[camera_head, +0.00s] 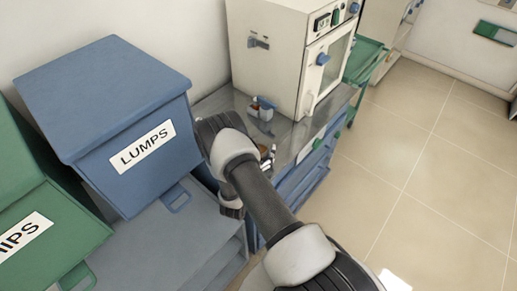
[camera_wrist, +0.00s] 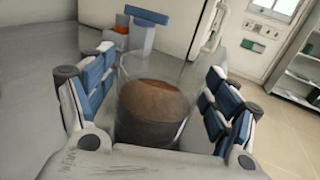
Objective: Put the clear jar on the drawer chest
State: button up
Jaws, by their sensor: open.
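The clear jar (camera_wrist: 155,105) holds a brown material and stands upright on a grey metal top, in the middle of the wrist view. My gripper (camera_wrist: 158,100) is open, with one blue-padded finger on each side of the jar. I cannot tell whether the pads touch it. In the head view my arm hides most of my gripper (camera_head: 268,158) and of the jar. A unit with blue drawer fronts (camera_head: 312,172) is under the metal top. A grey layered unit (camera_head: 190,235) stands below the blue bin; I cannot tell which one is the drawer chest.
A white furnace (camera_head: 285,55) stands on the metal top (camera_head: 222,98), behind a small blue-grey holder (camera_head: 262,108). A blue LUMPS bin (camera_head: 110,110) and a green bin (camera_head: 40,205) are at the left. A green cart (camera_head: 365,60) stands beyond. The tiled floor (camera_head: 420,150) at the right is clear.

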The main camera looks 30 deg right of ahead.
jog(key=shift+r, duration=0.1)
jog(key=shift+a+r+p, duration=0.1)
jog(key=shift+r+p, duration=0.05)
jog(key=shift+p, duration=0.15)
jog(key=p+v, duration=0.1)
jog(key=v, duration=1)
jog(key=shift+s+a, duration=0.2)
jog(key=s+d+r+m+g+h, duration=0.1)
jog(key=d+r+m+g+h, duration=0.15)
jog(key=r+m+g, duration=0.4)
jog(key=s+d+r+m+g+h, duration=0.1)
jog(key=d+r+m+g, duration=0.15)
jog(key=r, duration=0.65)
jog(key=s+d+r+m+g+y, duration=0.25)
jog(key=s+r+m+g, duration=0.25)
jog(key=s+r+m, duration=0.3)
jog(key=s+a+r+m+t+y, duration=0.3)
jog(key=s+a+r+m+y, duration=0.1)
jog(key=s+a+r+y, duration=0.1)
jog(key=s+a+r+m+t+y, duration=0.3)
jog(key=s+a+r+m+y, duration=0.2)
jog(key=s+a+y, duration=0.3)
jog(key=a+r+y, duration=0.1)
jog(key=a, duration=0.2)
jog(key=shift+s+a+r+m+t, duration=0.15)
jog(key=shift+a+r+m+t, duration=0.1)
jog(key=shift+r+m+t, duration=0.1)
